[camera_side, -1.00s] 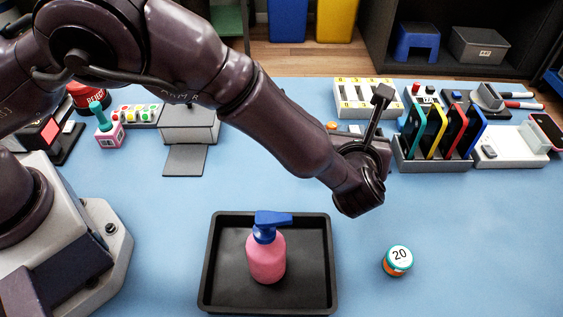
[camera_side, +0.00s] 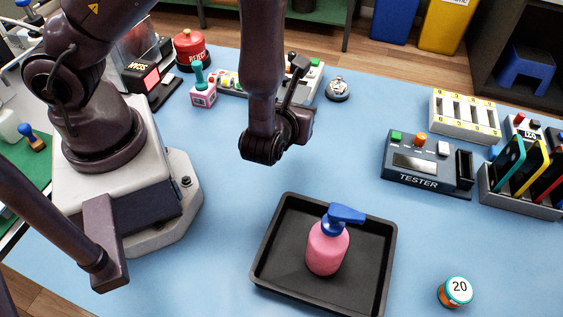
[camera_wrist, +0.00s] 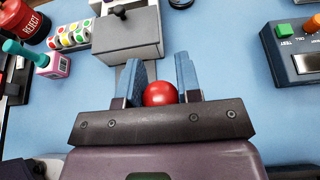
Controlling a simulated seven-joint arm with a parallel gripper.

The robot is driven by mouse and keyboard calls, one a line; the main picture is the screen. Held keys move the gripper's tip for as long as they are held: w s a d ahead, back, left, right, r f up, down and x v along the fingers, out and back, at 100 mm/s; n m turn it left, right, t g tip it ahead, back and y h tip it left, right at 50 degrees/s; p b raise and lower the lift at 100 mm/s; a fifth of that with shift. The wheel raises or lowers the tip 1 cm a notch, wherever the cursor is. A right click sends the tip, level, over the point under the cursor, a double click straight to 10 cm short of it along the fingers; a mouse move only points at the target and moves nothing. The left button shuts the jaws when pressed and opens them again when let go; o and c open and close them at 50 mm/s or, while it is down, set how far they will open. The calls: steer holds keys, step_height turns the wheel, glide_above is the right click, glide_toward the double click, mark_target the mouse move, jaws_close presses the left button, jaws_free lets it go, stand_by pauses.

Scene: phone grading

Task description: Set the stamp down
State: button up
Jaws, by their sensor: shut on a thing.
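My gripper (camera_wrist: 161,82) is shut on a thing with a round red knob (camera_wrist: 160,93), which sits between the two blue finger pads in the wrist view. I take it for the stamp's handle; its lower part is hidden. In the side view my arm hides the fingers and the held thing. Another stamp-like piece, a pink block with a teal handle (camera_side: 203,90), stands on the table at the back left; it also shows in the wrist view (camera_wrist: 52,60).
A grey box (camera_wrist: 128,35) lies just beyond the fingers. A red REJECT container (camera_side: 191,50) and a tester (camera_side: 428,160) stand at the back. A black tray (camera_side: 276,262) holds a pink pump bottle (camera_side: 327,248). A small jar (camera_side: 456,291) stands to its right. Blue table between is clear.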

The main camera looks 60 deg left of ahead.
steer(key=shift+s+a, duration=0.3)
steer(key=shift+s, duration=0.65)
steer(key=shift+w+f, duration=0.1)
steer(key=shift+f, duration=3.7)
steer(key=shift+f, duration=0.15)
steer(key=o, duration=0.9)
